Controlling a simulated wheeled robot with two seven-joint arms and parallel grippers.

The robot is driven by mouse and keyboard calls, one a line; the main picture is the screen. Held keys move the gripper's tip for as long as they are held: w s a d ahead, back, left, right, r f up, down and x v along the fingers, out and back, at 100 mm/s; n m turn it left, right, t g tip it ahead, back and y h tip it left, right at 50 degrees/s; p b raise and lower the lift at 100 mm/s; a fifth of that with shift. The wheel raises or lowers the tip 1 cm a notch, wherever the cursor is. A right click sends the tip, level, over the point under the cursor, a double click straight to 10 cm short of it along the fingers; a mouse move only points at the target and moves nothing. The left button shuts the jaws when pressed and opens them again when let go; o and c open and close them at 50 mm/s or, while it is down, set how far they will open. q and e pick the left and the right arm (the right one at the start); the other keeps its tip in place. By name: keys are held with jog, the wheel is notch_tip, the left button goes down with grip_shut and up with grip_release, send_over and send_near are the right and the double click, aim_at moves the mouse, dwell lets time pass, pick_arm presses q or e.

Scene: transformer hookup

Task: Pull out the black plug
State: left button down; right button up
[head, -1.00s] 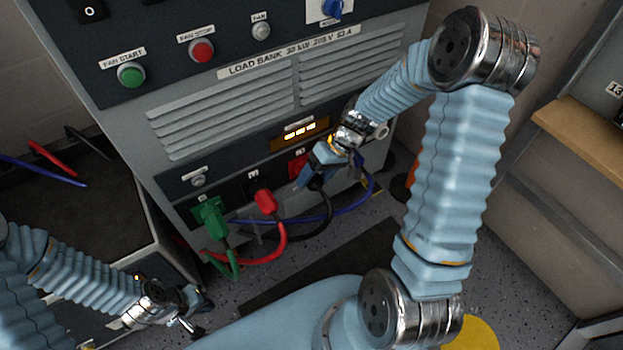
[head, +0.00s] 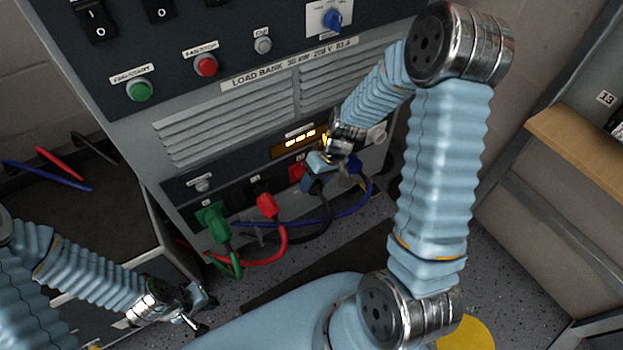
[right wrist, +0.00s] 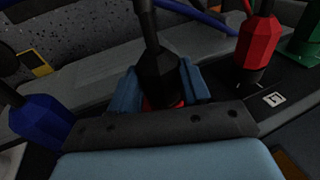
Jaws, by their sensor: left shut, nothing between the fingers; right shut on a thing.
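The black plug (right wrist: 158,72) stands between the fingers of my right gripper (right wrist: 160,88) in the right wrist view. A red edge, apparently the socket (right wrist: 150,104), shows at its base; I cannot tell how deep it sits. In the head view my right gripper (head: 318,172) is at the lower front of the load bank, shut on the plug. The black plug (head: 316,187) shows partly below the fingers, with its black cable hanging down. My left gripper (head: 198,312) is shut and empty at the lower left, away from the panel.
The red plug (head: 266,205) and green plug (head: 218,228) sit left of the black plug; the blue plug (head: 353,166) is at its right. Their cables loop close together below. A dark bench (head: 75,215) with loose leads stands at the left.

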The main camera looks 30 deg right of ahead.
jog(key=shift+a+r+h+p, duration=0.15)
jog(key=shift+h+p, duration=0.15)
jog(key=shift+p, duration=0.4)
jog(key=shift+h+p, duration=0.7)
jog(key=shift+p, duration=0.5)
jog(key=shift+s+a+h+p, duration=0.15)
jog(key=shift+h+p, duration=0.35)
jog(key=shift+p, duration=0.25)
jog(key=shift+a+h, duration=0.1)
jog(key=shift+h, duration=0.7)
